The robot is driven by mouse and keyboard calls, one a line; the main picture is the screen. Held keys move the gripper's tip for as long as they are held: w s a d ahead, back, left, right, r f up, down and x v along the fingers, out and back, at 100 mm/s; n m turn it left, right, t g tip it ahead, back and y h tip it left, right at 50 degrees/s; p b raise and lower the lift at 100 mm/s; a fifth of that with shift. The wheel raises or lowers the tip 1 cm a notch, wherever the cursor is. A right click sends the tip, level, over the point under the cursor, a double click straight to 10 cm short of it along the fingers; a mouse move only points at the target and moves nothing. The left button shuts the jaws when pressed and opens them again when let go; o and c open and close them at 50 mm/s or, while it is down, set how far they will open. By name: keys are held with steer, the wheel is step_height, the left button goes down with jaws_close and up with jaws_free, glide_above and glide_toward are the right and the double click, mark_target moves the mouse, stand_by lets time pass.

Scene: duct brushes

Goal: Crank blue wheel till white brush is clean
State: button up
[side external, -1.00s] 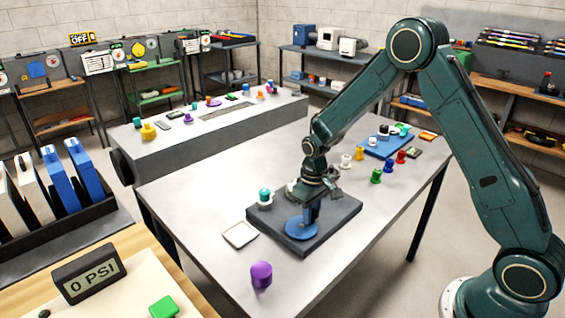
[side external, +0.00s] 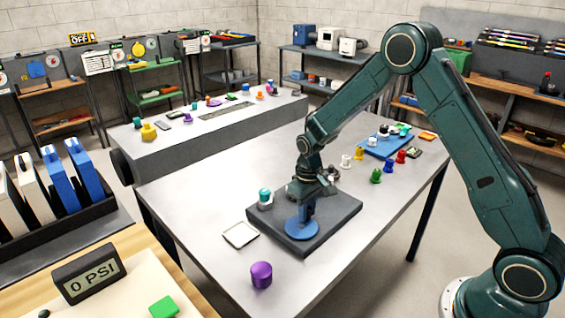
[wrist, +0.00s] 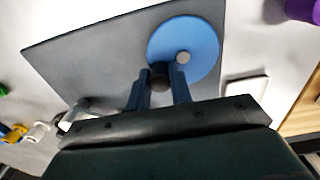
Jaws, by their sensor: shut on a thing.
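The blue wheel (side external: 302,229) lies flat on the dark square plate (side external: 340,222) on the grey table; it also shows in the wrist view (wrist: 205,42). My gripper (side external: 307,207) points down over the wheel's back edge. In the wrist view my gripper (wrist: 160,82) is shut on the wheel's dark crank handle (wrist: 159,70). A grey part (wrist: 85,104) with a white tip (wrist: 65,125) sits at the plate's far edge; I cannot tell whether this is the white brush.
A white tray (side external: 239,235) and a purple knob (side external: 261,274) lie near the plate. Several coloured brushes stand at the right, including a white one (side external: 346,161), beside a blue mat (side external: 376,146).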

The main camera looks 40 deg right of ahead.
steer(key=shift+w+d+r, duration=0.1)
steer(key=shift+w, duration=0.1)
steer(key=shift+w+a+r, duration=0.1)
steer(key=shift+w+a, duration=0.2)
steer(key=shift+w, duration=0.2)
steer(key=shift+a, duration=0.15)
steer(key=shift+w+a, duration=0.25)
steer(key=shift+a, duration=0.2)
steer(key=o, duration=0.6)
